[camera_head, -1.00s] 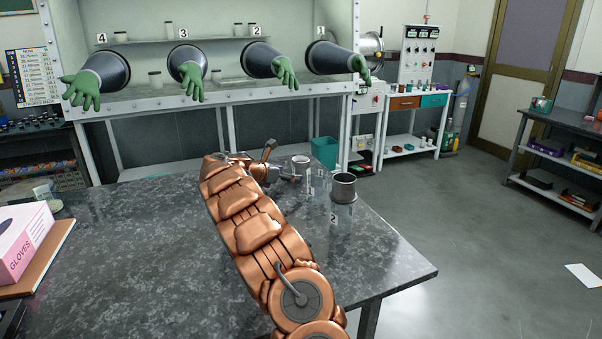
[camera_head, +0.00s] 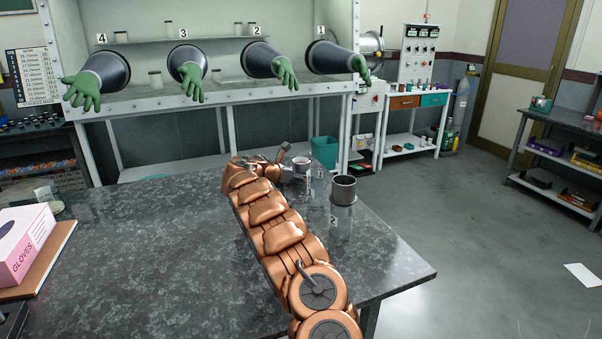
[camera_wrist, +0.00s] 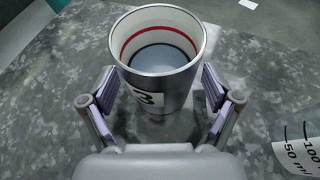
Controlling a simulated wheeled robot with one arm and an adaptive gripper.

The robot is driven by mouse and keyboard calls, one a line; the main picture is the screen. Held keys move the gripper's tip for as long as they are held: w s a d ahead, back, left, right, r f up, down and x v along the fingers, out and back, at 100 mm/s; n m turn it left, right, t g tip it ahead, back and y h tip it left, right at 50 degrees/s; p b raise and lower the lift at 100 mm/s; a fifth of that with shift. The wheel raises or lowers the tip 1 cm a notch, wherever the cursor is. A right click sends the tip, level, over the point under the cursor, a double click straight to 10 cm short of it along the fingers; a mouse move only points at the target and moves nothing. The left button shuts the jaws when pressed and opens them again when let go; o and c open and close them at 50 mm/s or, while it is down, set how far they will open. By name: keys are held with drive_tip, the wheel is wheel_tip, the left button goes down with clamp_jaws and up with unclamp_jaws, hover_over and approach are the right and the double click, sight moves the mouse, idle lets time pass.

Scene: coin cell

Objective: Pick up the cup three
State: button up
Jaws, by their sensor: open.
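Cup three (camera_wrist: 160,87) is a metal cup with a red band inside its rim and a "3" on its side. In the wrist view it stands upright on the dark stone table. My gripper (camera_wrist: 163,92) is open, with one finger on each side of the cup's lower front; I cannot tell whether they touch it. In the head view cup three (camera_head: 301,165) stands near the far right part of the table, just beyond my gripper (camera_head: 285,170), which is partly hidden by my arm. Cup two (camera_head: 343,189) stands nearer, to its right.
A clear beaker with millilitre marks (camera_wrist: 298,148) stands close to the right finger in the wrist view. A pink glove box (camera_head: 22,245) lies on a board at the left of the table (camera_head: 180,255). A glove cabinet (camera_head: 215,95) stands behind. The middle of the table is clear.

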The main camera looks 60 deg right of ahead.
drive_tip(key=c, duration=1.5)
